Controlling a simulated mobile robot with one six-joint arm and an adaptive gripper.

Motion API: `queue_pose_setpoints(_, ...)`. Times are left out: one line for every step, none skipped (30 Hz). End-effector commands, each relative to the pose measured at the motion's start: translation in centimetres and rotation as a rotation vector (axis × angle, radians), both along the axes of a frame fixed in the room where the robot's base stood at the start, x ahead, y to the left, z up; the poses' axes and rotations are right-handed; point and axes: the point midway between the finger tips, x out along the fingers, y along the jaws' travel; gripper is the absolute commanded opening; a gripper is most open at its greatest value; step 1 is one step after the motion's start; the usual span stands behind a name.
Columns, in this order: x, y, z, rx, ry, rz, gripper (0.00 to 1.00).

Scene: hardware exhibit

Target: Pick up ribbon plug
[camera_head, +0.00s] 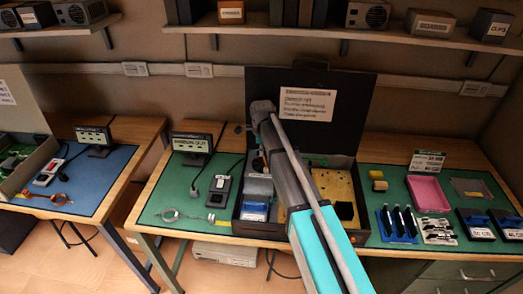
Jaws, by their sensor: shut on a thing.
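My arm reaches from the bottom middle up over the open black case (240,222). I cannot pick out the ribbon plug for certain. Inside the case are a yellow board (335,188) at right and a blue block (255,212) at front left. My arm hides the middle of the case.
Left of the case a dark meter (219,187) and a coiled lead (185,215) lie on the green mat. At right are a pink tray (428,194), pens (397,222) and dark bins (476,224). A blue-matted table (95,185) stands at left. Shelves run above.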

Motion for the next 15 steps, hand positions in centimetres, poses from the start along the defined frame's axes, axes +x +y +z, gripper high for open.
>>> queue_pose_setpoints(-0.8,-0.2,1.2,0.000,0.000,0.000,0.00)
queue_pose_setpoints(-1.1,-0.3,1.6,0.000,0.000,0.000,0.00)
queue_pose_setpoints(-1.5,-0.4,2.1,0.000,0.000,0.000,0.00)
queue_pose_setpoints(-1.8,-0.4,2.4,0.000,0.000,0.000,0.00)
queue_pose_setpoints(-2.1,-0.5,2.8,0.000,0.000,0.000,0.00)
queue_pose_setpoints(-2.4,-0.6,3.3,0.000,0.000,0.000,0.00)
queue_pose_setpoints(-2.7,-0.7,3.6,0.000,0.000,0.000,0.00)
queue_pose_setpoints(-3.0,-0.7,4.0,0.000,0.000,0.000,0.00)
queue_pose_setpoints(-3.4,-0.8,4.4,0.000,0.000,0.000,0.00)
queue_pose_setpoints(-3.7,-0.9,4.8,0.000,0.000,0.000,0.00)
queue_pose_setpoints(-4.0,-1.0,5.1,0.000,0.000,0.000,0.00)
queue_pose_setpoints(-4.3,-1.0,5.6,0.000,0.000,0.000,0.00)
queue_pose_setpoints(-4.6,-1.1,5.9,0.000,0.000,0.000,0.00)
queue_pose_setpoints(-5.5,-1.3,6.1,0.000,0.000,0.000,0.00)
queue_pose_setpoints(-6.5,-1.6,6.5,0.000,0.000,0.000,0.00)
